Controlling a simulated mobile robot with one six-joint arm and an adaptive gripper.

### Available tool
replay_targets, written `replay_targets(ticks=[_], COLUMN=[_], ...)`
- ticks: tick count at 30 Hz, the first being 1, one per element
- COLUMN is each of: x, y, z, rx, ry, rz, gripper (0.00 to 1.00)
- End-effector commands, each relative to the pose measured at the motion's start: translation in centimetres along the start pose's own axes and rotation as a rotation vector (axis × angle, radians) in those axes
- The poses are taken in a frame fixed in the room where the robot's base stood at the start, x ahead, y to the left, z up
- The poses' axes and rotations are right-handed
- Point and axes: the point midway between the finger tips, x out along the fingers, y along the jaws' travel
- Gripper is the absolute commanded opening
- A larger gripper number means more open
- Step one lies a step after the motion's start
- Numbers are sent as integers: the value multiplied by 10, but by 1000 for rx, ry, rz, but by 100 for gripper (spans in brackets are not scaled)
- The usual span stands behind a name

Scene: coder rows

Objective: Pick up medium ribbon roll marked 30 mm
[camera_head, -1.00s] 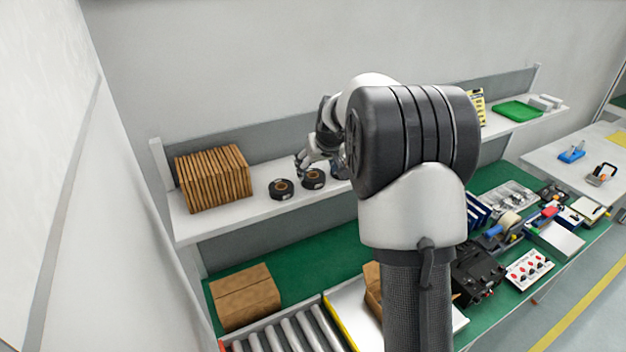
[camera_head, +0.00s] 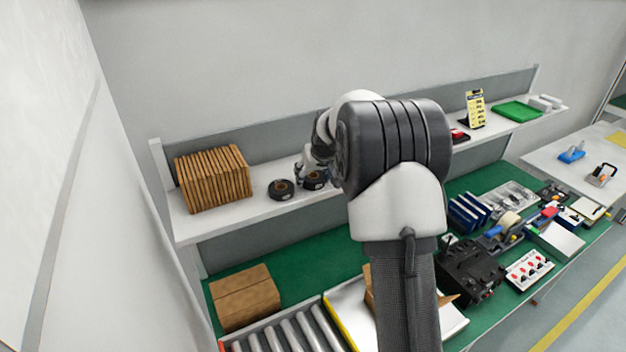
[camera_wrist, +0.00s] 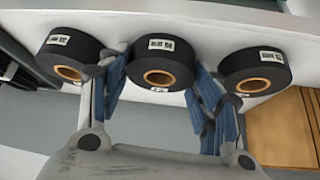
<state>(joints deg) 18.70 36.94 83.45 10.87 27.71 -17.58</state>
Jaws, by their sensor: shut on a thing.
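Three black ribbon rolls with tan cores and small white labels stand in a row in the wrist view: a left roll (camera_wrist: 70,57), a middle roll (camera_wrist: 161,62) and a right roll (camera_wrist: 254,72). The label print is too small to read surely. My gripper (camera_wrist: 160,88) is shut on the middle roll, its blue-padded fingers on either side. In the head view the middle roll (camera_head: 315,180) sits at shelf level, partly covered by my gripper (camera_head: 309,172). The wrist view's right roll is the free one at left (camera_head: 281,189). The third roll is hidden behind my arm.
The rolls are on a white shelf (camera_head: 215,222). A row of brown cardboard pieces (camera_head: 212,178) stands left of them. A yellow sign (camera_head: 475,110) and green tray (camera_head: 517,111) are further right. Below is a green bench with a carton (camera_head: 245,296) and rollers (camera_head: 290,333).

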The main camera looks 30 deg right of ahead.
Motion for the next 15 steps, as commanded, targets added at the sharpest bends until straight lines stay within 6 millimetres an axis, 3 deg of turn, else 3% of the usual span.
replay_targets(ticks=[4, 15], x=[0, -6], y=[0, 0], z=[0, -5], rx=[0, 0], ry=[1, 4], rz=[0, 1], gripper=[32, 32])
